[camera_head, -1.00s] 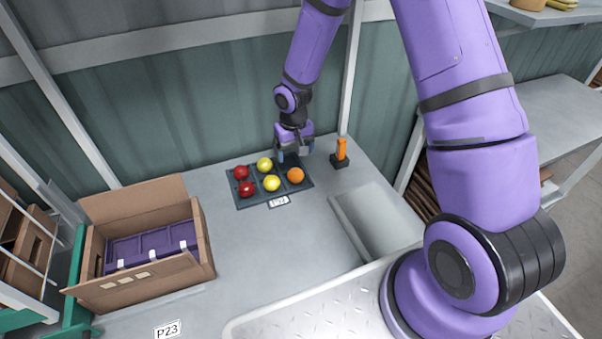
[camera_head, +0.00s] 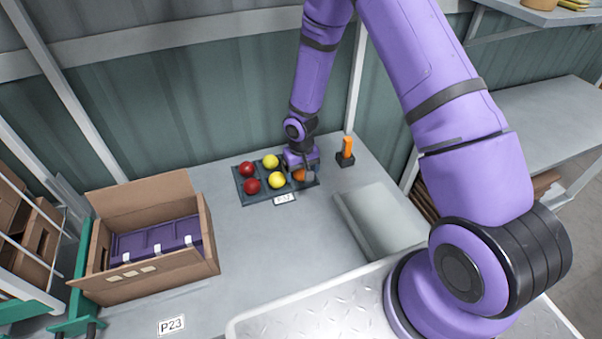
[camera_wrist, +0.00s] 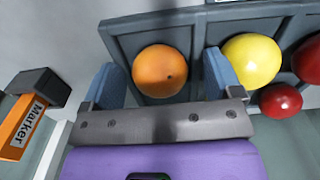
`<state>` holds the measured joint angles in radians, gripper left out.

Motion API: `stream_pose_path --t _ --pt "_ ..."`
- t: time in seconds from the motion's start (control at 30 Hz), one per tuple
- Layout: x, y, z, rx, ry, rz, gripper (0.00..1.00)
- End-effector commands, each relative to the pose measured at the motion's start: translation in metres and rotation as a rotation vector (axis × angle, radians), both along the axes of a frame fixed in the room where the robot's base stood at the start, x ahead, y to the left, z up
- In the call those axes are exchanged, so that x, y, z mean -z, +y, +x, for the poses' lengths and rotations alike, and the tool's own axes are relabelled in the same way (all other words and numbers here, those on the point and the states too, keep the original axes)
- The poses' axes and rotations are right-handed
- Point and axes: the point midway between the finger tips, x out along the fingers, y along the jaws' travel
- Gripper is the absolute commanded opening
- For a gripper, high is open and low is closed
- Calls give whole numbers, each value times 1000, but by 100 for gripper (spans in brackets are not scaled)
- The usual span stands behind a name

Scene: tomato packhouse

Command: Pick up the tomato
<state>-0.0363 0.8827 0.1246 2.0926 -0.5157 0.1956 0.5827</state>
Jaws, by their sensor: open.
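An orange tomato (camera_wrist: 161,71) sits in a corner compartment of the dark tray (camera_head: 259,198). In the head view the orange tomato (camera_head: 299,174) is partly hidden by my gripper (camera_head: 305,172). In the wrist view my gripper (camera_wrist: 165,85) is open, with one blue-grey finger on each side of the orange tomato and gaps between them and it. Two yellow tomatoes (camera_head: 277,181) and two red tomatoes (camera_head: 251,187) lie in other compartments. A yellow one (camera_wrist: 251,60) is close beside the right finger in the wrist view.
An orange marker in a dark holder (camera_head: 346,152) stands right of the tray; it also shows in the wrist view (camera_wrist: 20,125). A cardboard box (camera_head: 205,241) with a purple crate inside is at left. A recessed basin (camera_head: 380,220) lies at right. The middle bench is clear.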

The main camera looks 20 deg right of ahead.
Motion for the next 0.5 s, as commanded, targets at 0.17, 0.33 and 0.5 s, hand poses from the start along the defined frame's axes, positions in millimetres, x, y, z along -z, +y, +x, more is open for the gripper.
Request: stream_pose_path --t 0.17,0.33,0.5 --pt "0 0 0 0 -1 0 75" --pt "0 0 0 0 0 0 43" --pt "-1 0 0 0 -1 0 43"
